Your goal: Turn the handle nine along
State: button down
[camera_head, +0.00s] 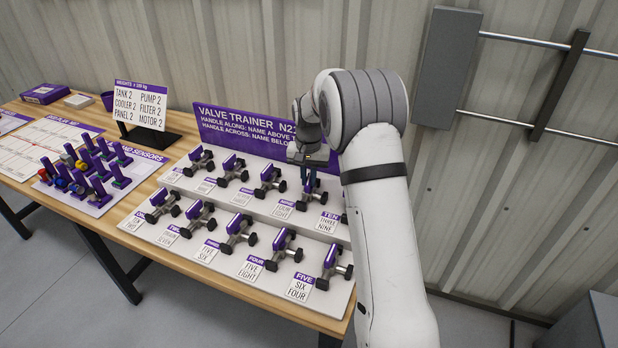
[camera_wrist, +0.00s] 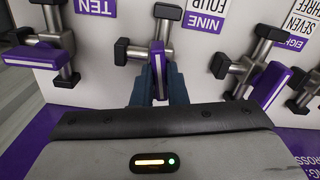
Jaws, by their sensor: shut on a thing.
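The valve trainer (camera_head: 172,240) is a stepped white board with two rows of purple-handled valves. My gripper (camera_head: 308,172) reaches down to a valve near the right end of the back row. In the wrist view my gripper (camera_wrist: 158,85) is shut on that valve's purple handle (camera_wrist: 158,58), one blue finger on each side. The card beside it is headed NINE (camera_wrist: 205,20). The handle stands upright in that view, pointing toward my wrist. My fingers and the angle leave its exact line to the pipe unclear. In the head view my gripper hides most of this handle.
The valve headed TEN (camera_wrist: 40,57) is close on the left in the wrist view, and another valve (camera_wrist: 268,84) on the right. A purple sign (camera_head: 245,130) stands behind the rows. A weights sign (camera_head: 140,103) and a sensor board (camera_head: 90,205) are further left.

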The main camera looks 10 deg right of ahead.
aim_at(309, 179)
jog(key=shift+m, duration=1.3)
jog(key=c, duration=1.4)
grip_release()
jog(key=shift+c, duration=0.2)
jog(key=shift+r, duration=3.9)
